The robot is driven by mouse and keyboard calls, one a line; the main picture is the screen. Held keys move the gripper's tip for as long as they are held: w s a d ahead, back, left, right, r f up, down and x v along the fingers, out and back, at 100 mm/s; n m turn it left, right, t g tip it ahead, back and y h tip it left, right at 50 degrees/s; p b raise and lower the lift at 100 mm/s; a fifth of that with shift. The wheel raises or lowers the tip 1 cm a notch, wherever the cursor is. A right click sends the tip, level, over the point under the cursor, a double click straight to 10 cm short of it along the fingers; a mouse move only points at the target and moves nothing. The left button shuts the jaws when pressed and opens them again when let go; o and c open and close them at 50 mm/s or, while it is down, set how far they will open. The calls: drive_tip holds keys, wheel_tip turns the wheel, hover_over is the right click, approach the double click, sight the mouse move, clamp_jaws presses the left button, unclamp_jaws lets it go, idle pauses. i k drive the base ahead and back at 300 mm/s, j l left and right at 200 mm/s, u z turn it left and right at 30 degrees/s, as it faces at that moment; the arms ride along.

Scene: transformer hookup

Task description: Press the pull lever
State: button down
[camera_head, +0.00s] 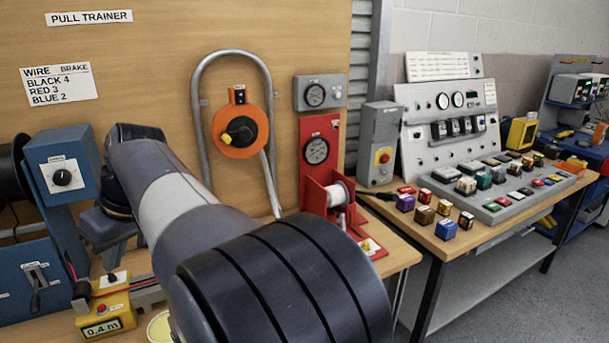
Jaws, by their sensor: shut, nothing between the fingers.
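The pull trainer board (160,50) stands upright behind my arm. On it is an orange disc (240,147) with a black and yellow hub, framed by a bent grey tube (197,125). A pale straight bar (271,184) slants down from beside the disc, its lower end near the bench top. A small lever (37,287) sits on a blue panel at the lower left. No label names the pull lever, so I cannot tell which part it is. My arm crosses the foreground and hides part of the bench. My gripper is out of view.
A blue dial box (65,178) and a yellow 0.4 m box (106,308) are at the left. A red panel with a spool (337,194) stands right of the disc. A second bench (440,244) carries a control console (448,120) and several small blocks.

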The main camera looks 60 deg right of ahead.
sight(390, 197)
drive_tip(key=z, duration=1.55)
drive_tip(key=i+l, duration=0.2)
drive_tip(key=l, duration=0.15)
drive_tip(key=i+l, duration=0.15)
drive_tip(key=l, duration=0.2)
drive_tip(key=i+l, duration=0.2)
drive_tip(key=l, duration=0.15)
drive_tip(key=i+l, duration=0.15)
drive_tip(key=l, duration=0.2)
drive_tip(key=i+l, duration=0.2)
drive_tip(key=l, duration=0.2)
